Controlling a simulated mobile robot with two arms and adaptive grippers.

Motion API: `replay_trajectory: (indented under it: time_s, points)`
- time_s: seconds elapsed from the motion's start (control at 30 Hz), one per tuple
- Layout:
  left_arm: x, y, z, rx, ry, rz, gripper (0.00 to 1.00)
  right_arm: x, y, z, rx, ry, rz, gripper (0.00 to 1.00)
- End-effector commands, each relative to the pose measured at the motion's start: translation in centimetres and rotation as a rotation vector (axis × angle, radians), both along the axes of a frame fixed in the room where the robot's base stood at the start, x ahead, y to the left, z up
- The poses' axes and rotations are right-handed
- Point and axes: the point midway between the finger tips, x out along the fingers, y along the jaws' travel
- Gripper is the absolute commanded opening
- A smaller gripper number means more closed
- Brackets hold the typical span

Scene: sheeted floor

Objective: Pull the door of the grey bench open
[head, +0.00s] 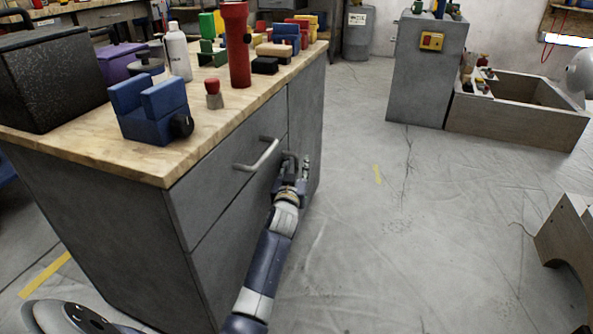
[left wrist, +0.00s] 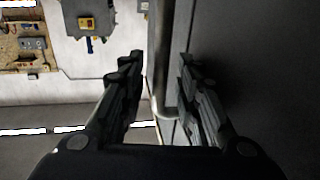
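The grey bench (head: 130,230) with a wooden top stands at the left in the head view. Its front has an upper panel with a bar handle (head: 258,155), a lower panel (head: 225,270) and a panel farther right (head: 308,110). All panels look flush. My left gripper (head: 291,163) is close to the front, right of and below that bar handle. In the left wrist view its two fingers are apart, and a pale upright bar (left wrist: 160,70) shows between them beside a dark grey face. Whether the fingers touch it I cannot tell. My right gripper is not in view.
The bench top (head: 175,155) holds a blue vise-like block (head: 150,108), a red cylinder (head: 238,45) and several other items. The floor (head: 400,240) right of the bench is mostly clear. A grey cabinet (head: 425,80) and a low wooden box (head: 510,125) stand at the back right.

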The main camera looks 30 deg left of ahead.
Motion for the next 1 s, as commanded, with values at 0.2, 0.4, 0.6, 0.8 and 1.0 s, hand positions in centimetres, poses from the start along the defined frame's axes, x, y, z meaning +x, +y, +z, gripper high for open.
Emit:
replay_trajectory:
  time_s: [0.2, 0.4, 0.6, 0.8, 1.0]
  points:
    - [0.2, 0.1, 0.0, 0.000, 0.001, 0.000, 0.31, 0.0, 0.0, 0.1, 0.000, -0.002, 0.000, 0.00]
    - [0.2, 0.1, 0.0, 0.000, 0.000, 0.000, 0.06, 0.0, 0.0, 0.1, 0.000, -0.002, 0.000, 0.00]
    - [0.2, 0.1, 0.0, 0.000, 0.000, -0.001, 0.00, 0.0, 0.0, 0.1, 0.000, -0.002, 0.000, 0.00]
    - [0.3, -0.6, 0.2, 0.001, 0.000, -0.016, 0.00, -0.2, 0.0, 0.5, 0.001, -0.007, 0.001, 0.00]
    - [0.4, -3.2, 0.4, 0.000, 0.003, -0.077, 0.00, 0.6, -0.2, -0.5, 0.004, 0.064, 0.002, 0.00]
